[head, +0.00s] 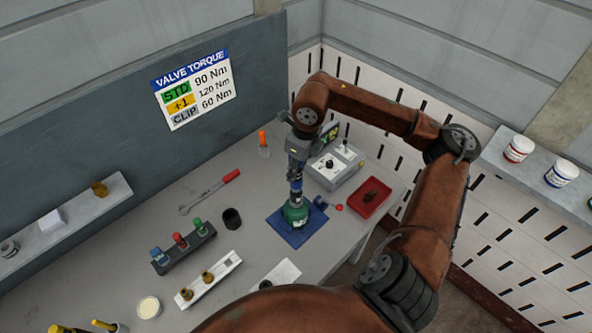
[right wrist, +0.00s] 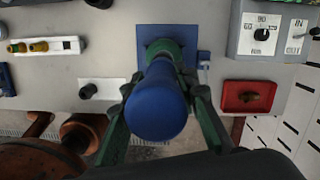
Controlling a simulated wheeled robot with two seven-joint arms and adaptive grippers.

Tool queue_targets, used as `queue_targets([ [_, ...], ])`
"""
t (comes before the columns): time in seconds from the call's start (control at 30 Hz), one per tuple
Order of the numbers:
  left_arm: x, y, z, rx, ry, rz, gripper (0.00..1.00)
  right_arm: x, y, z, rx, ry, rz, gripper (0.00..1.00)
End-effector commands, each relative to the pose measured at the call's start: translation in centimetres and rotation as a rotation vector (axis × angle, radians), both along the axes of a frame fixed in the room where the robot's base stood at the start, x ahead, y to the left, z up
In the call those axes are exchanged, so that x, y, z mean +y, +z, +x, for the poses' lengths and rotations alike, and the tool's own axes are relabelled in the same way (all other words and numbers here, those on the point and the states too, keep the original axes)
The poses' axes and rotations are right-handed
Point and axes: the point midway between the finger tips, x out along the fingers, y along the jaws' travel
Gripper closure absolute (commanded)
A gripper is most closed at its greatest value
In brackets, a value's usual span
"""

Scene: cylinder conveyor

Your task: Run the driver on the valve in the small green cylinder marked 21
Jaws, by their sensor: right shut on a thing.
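A small green cylinder (head: 297,215) stands on a blue mat (head: 279,228); I cannot read its number. It also shows in the right wrist view (right wrist: 163,48), partly behind the driver. My right gripper (head: 296,176) is shut on the blue driver (head: 296,190), held roughly upright directly over the cylinder's top. In the right wrist view the driver's blue body (right wrist: 158,103) sits between the fingers (right wrist: 163,108). The driver's lower end appears to meet the cylinder's top, but the valve is hidden. My left gripper is not in view.
A control box (head: 336,166) with a dial (right wrist: 263,34) and a red tray (head: 383,207) stand right of the mat. A blue clamp (head: 320,203) is beside the cylinder. A wrench (head: 210,192), black cup (head: 232,219), socket rack (head: 185,250) and white valve holder (head: 224,271) lie left. A torque sign (head: 194,88) hangs behind.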

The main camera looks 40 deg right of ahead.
Motion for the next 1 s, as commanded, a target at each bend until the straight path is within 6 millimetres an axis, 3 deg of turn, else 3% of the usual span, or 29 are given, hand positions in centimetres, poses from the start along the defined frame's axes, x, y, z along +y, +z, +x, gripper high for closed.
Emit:
queue_targets([
  [0.33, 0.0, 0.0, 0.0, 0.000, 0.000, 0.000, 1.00, 0.0, 0.4, 0.0, 0.000, 0.000, 0.001, 1.00],
  [1.0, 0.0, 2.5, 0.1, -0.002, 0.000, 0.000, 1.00, 0.0, 5.1, 0.1, -0.004, 0.000, 0.000, 1.00],
])
